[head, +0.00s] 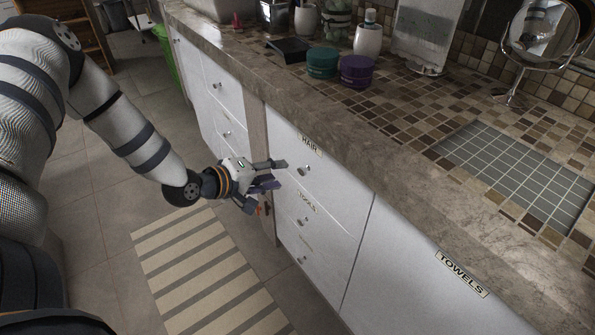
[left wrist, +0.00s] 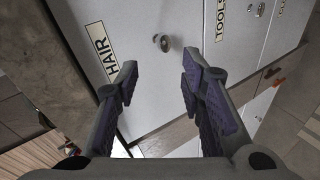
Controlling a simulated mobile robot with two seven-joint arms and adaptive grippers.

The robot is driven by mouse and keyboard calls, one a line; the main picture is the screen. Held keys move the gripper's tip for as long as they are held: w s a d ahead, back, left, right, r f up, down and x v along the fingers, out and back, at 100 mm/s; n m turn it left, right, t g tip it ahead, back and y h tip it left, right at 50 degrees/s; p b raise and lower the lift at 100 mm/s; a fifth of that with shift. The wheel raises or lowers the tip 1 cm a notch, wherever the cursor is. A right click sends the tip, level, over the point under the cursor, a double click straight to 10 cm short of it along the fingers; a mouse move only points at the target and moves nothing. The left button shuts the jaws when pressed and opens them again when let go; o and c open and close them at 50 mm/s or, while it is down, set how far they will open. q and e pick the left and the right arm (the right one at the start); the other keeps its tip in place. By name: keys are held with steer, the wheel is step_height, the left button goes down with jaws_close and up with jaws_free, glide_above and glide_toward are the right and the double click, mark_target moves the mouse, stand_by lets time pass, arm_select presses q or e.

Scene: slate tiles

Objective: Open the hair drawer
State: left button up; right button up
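The hair drawer (head: 327,178) is a white front with a "HAIR" label (head: 311,146) at its top edge and a small round metal knob (head: 304,170). It looks shut, flush with the fronts around it. The drawer also shows in the left wrist view (left wrist: 141,60), with its knob (left wrist: 161,42) ahead of and between the fingers. My left gripper (head: 279,174) is open and empty, just left of the knob in the head view and apart from it. Its spread fingers show in the left wrist view (left wrist: 158,80). My right gripper is in neither view.
A "TOOLS" drawer (head: 326,220) lies directly below, with another knobbed drawer under it. A "TOWELS" front (head: 440,290) is to the right. The stone countertop edge (head: 350,150) runs above. Teal (head: 322,62) and purple (head: 356,70) tubs stand on it. A striped rug (head: 205,270) lies on the floor.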

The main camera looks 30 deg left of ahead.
mark_target(300, 171)
arm_select(q)
steer(key=x, duration=0.2)
steer(key=b+x, duration=0.1)
steer(key=x, duration=0.5)
steer(key=shift+s+f, duration=0.1)
steer(key=shift+f, duration=0.15)
steer(key=shift+r, duration=0.1)
jaws_close()
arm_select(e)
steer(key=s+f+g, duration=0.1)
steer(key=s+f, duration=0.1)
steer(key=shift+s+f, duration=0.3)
